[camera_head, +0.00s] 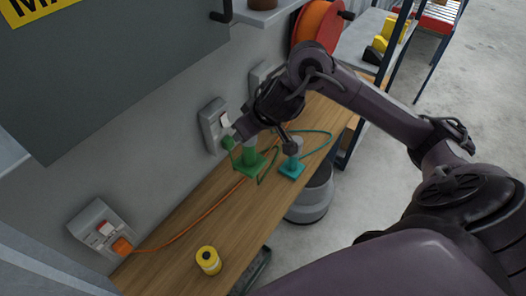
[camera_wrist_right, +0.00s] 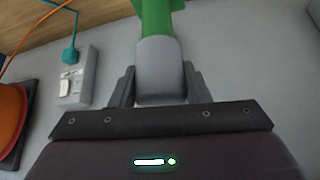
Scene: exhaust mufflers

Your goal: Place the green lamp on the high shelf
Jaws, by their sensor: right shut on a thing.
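The green lamp (camera_head: 250,165) is upright over the wooden bench, with a square green base and a grey upper part. In the head view I cannot tell whether its base touches the bench. My right gripper (camera_head: 243,133) comes at it from above and is shut on it. The wrist view shows the lamp's grey part (camera_wrist_right: 160,72) between the two fingers, with its green part beyond. A teal lamp-like thing (camera_head: 291,168) with a teal cord stands just right of it. My left gripper is not in view. Which surface is the high shelf is unclear.
The wooden bench (camera_head: 185,228) holds a yellow cylinder (camera_head: 208,261) and an orange cable. Wall sockets (camera_head: 100,230) and (camera_head: 213,125) sit behind. An orange reel (camera_head: 318,24) and a grey shelf (camera_head: 352,45) with yellow things are farther back. A grey cabinet (camera_head: 110,70) hangs at upper left.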

